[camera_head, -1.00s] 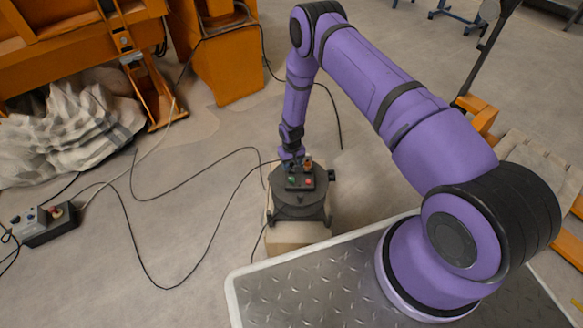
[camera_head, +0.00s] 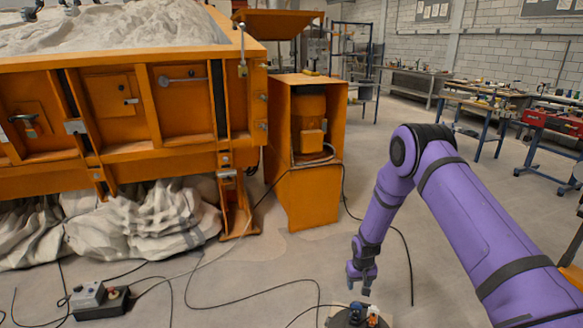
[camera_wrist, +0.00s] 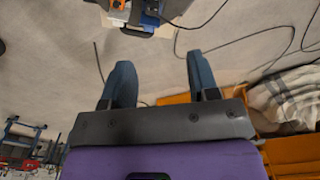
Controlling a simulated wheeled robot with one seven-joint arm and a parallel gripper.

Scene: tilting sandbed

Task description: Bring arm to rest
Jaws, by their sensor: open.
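My purple arm reaches in from the right of the head view and bends down at its elbow. My gripper (camera_head: 359,283) hangs low near the bottom middle of that view, above and just behind a dark round stand (camera_head: 347,318) that the lower edge cuts off. In the wrist view my gripper (camera_wrist: 162,82) is open, with its two dark blue fingers apart and only bare floor between them. A small box with orange and blue parts (camera_wrist: 140,18) shows at the top of the wrist view, apart from the fingers.
The orange sandbed (camera_head: 130,160) stands at the left, with crumpled pale sheeting (camera_head: 140,225) under it. An orange cabinet (camera_head: 308,195) stands behind my gripper. A control box (camera_head: 100,300) and several cables lie on the floor. Workbenches (camera_head: 480,105) stand far back at the right.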

